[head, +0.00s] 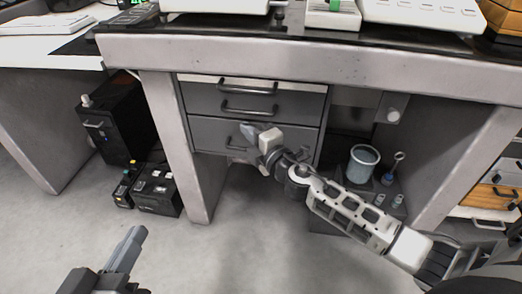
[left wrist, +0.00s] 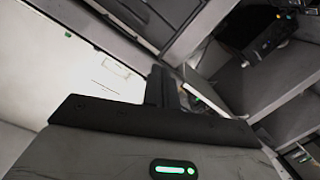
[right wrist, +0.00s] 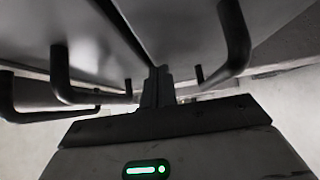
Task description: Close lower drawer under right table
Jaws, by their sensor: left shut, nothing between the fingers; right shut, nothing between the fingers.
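The grey drawer unit stands under the right table (head: 300,55), with its drawers stacked one above another. The lower drawer (head: 215,134) is the bottom front; my right gripper partly covers it and its handle. I cannot tell how far it stands out. The middle drawer (head: 205,100) is above it with a dark bar handle (head: 250,110). My right gripper (head: 248,131) is shut and empty, at the lower drawer's front; whether it touches is unclear. In the right wrist view, dark handles (right wrist: 62,80) flank its fingers. My left gripper (head: 134,236) is shut and empty, low over the floor.
A black box (head: 112,118) and dark battery-like boxes (head: 158,190) stand on the floor left of the table leg (head: 178,140). A grey bucket (head: 362,165) stands right of the drawers. The floor ahead of the drawers is clear apart from my right arm.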

